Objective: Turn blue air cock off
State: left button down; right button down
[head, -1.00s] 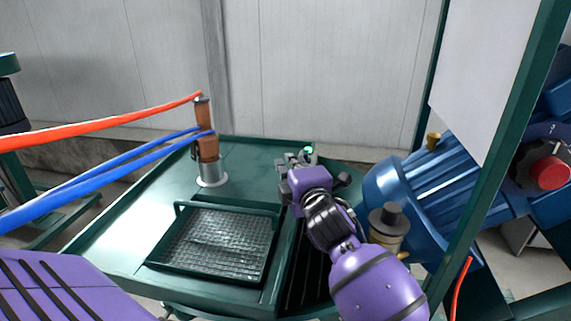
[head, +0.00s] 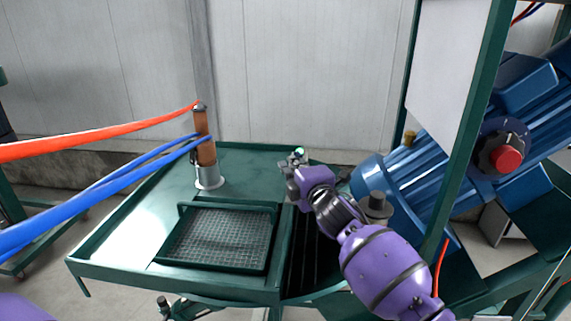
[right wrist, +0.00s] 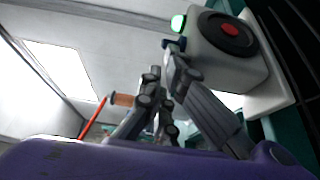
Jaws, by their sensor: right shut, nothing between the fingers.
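I cannot clearly make out a blue air cock in either view. Blue hoses (head: 115,185) come in from the left and run to a copper-brown spray head (head: 205,137) on a silver round base. My right gripper (head: 290,172) is over the back of the green table, right of the spray head and clear of it. In the right wrist view the fingers (right wrist: 163,82) are shut and empty. They are close to a grey box (right wrist: 222,52) with a red button and a lit green lamp; I cannot tell whether they touch it. My left gripper is out of view.
A mesh tray (head: 215,240) lies on the green table (head: 125,238). A blue motor (head: 400,190) and a green frame post (head: 470,130) stand close to my right arm. A red hose (head: 90,143) crosses above the blue ones. A red knob (head: 505,159) is at the right.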

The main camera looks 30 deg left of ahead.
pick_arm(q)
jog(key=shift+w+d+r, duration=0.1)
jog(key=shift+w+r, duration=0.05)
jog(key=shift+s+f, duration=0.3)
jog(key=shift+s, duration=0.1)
